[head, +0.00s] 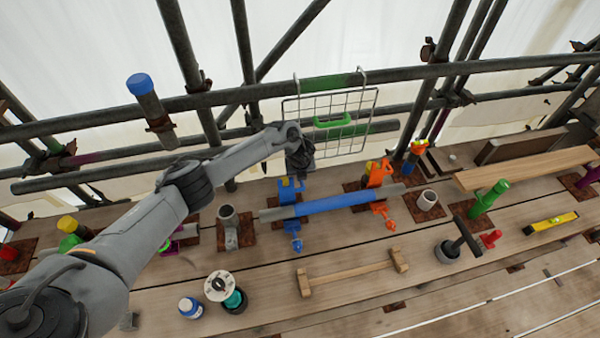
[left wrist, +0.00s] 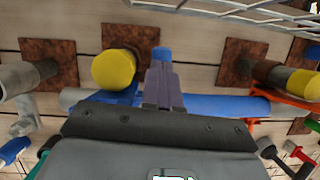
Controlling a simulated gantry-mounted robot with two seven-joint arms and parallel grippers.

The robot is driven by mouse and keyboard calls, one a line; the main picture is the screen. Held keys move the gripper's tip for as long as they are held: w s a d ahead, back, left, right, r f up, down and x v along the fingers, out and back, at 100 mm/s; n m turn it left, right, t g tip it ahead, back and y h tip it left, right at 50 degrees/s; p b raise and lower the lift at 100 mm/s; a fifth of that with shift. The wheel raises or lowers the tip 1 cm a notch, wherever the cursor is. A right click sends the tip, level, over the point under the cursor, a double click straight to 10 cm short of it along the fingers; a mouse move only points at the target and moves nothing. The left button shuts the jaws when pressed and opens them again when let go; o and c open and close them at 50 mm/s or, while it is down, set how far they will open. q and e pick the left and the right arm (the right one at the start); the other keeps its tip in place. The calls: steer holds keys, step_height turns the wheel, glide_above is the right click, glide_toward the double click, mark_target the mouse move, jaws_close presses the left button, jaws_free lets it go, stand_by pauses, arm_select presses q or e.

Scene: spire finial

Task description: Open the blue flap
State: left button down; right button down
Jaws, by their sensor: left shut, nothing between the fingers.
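A blue clamp (head: 292,228) sits on the planks around the left part of a grey pole with a blue sleeve (head: 335,203). Its upper blue part, which looks like the flap (head: 291,186), is directly below my left gripper (head: 299,166). In the left wrist view a small blue piece (left wrist: 161,53) shows just beyond the tips of my left gripper (left wrist: 162,72), which is shut and empty. The blue sleeve (left wrist: 225,104) passes behind the fingers there. I cannot tell whether the fingers touch the flap, and the gripper partly hides it. My right gripper is not in view.
An orange clamp (head: 379,175) holds the pole's right part. A wire basket (head: 355,105) hangs from the rail behind my gripper. A grey pipe stub (head: 229,225) stands to the left. A wooden bar (head: 352,272), bottle (head: 190,307) and spool (head: 221,287) lie nearer.

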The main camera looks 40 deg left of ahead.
arm_select(q)
step_height(320, 180, up, 9)
steer(key=p, duration=0.8)
steer(key=s+d+f+n+t+h, duration=0.1)
steer(key=s+d+f, duration=0.2)
steer(key=d, duration=0.6)
steer(key=s+d+f+n+t+h, duration=0.1)
steer(key=s+d+f, duration=0.2)
steer(key=d, duration=0.5)
steer(key=s+d+r+n+h, duration=0.1)
steer(key=s+d+n, duration=0.5)
steer(key=s+d, duration=0.3)
steer(key=s+a+r+n, duration=0.2)
steer(key=s+r+n, duration=0.1)
steer(key=s+n, duration=0.2)
steer(key=s+a+r+n, duration=0.2)
steer(key=s+r+n, duration=0.2)
steer(key=s, duration=0.4)
steer(key=s+a+r+n+g, duration=0.1)
steer(key=s+a+r+n, duration=0.2)
steer(key=s+n, duration=0.4)
steer(key=shift+s+r, duration=0.25)
steer(key=shift+s, duration=0.05)
